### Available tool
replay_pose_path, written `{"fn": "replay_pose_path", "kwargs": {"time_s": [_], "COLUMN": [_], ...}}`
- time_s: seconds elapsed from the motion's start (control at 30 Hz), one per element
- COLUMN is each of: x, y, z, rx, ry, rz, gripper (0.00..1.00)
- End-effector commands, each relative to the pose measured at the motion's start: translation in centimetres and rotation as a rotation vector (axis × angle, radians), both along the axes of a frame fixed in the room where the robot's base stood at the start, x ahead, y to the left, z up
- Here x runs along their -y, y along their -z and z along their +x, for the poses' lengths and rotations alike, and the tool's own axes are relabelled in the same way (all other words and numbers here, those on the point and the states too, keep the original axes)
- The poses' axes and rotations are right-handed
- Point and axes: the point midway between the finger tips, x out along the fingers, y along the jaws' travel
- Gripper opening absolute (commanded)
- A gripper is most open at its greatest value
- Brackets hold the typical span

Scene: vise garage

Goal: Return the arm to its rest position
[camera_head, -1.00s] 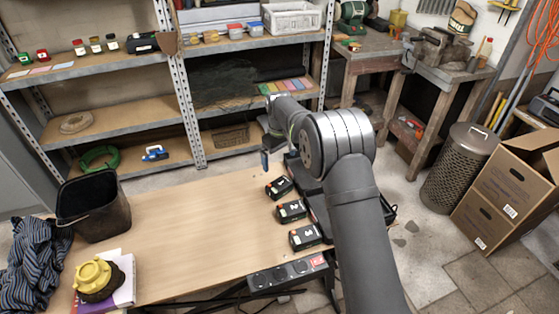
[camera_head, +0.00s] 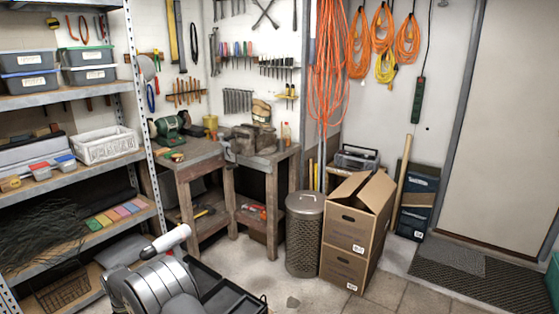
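My arm (camera_head: 160,288) shows at the bottom left of the head view, as a thick grey joint with a slimmer pale link (camera_head: 168,240) above it. The pale link slants up to the right and has a dark ring at its lower end. My gripper's fingers do not show, so I cannot see what they hold. The wooden table with the black battery packs is outside this view.
A black tray (camera_head: 228,297) lies right beside my arm. Metal shelves (camera_head: 80,258) stand at the left. A wooden workbench with a vise (camera_head: 255,140), a perforated metal bin (camera_head: 304,240) and stacked cardboard boxes (camera_head: 350,235) stand beyond.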

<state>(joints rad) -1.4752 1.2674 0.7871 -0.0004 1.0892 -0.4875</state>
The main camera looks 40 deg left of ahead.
Motion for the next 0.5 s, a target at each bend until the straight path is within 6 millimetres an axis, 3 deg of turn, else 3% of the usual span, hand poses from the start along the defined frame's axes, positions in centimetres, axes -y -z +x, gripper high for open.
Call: {"fn": "replay_pose_path", "kwargs": {"time_s": [0.03, 0.1, 0.5], "x": [-0.3, -0.2, -0.2], "y": [-1.6, -2.5, -3.9], "z": [0.0, 0.0, 0.0], "rx": [0.001, 0.0, 0.0], "ry": [0.0, 0.0, 0.0], "rz": [0.009, 0.007, 0.004], "gripper": [1.0, 1.0, 1.0]}}
